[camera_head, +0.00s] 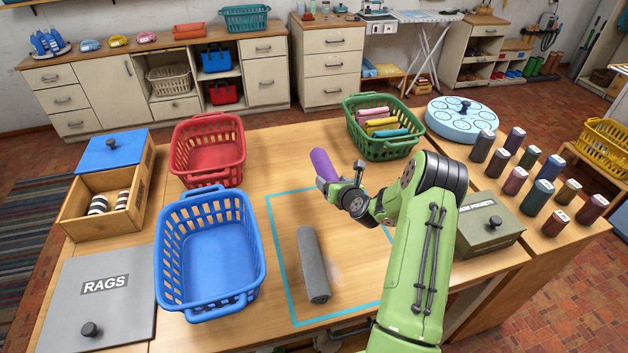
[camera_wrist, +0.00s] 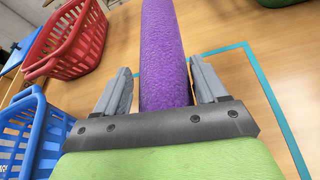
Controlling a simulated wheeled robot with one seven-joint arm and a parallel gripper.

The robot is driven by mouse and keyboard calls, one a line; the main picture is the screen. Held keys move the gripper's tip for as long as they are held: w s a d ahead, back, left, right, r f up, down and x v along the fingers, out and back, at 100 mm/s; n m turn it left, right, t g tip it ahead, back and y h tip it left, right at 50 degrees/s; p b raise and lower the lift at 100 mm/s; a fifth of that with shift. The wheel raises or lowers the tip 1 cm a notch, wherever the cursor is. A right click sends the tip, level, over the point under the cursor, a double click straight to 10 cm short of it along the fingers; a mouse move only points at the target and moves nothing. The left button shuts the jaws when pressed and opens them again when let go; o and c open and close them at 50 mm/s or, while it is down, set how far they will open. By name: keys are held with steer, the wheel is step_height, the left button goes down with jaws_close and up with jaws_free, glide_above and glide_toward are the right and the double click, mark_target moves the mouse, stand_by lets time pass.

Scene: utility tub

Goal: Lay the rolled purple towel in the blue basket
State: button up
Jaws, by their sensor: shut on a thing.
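The rolled purple towel (camera_head: 323,165) is in my gripper (camera_head: 342,184), above the table near the far edge of the blue tape outline. In the wrist view the towel (camera_wrist: 165,60) runs lengthwise between the two grey fingers of my gripper (camera_wrist: 165,92) and on past them. The blue basket (camera_head: 208,307) stands on the table to the left of the tape outline. No towel shows inside it. Part of the blue basket (camera_wrist: 52,138) also shows at the left edge of the wrist view.
A grey rolled towel (camera_head: 313,265) lies inside the tape outline (camera_head: 277,250). A red basket (camera_head: 207,178) stands behind the blue one. A green basket (camera_head: 383,150) at the back holds several rolled towels. A grey RAGS lid (camera_head: 120,310) is at the front left.

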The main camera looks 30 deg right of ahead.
steer(key=f, duration=0.4)
steer(key=f+b, duration=0.1)
steer(key=f, duration=0.4)
steer(key=shift+s+f, duration=0.2)
steer(key=shift+f, duration=0.05)
steer(key=shift+f, duration=0.15)
steer(key=o, duration=1.3)
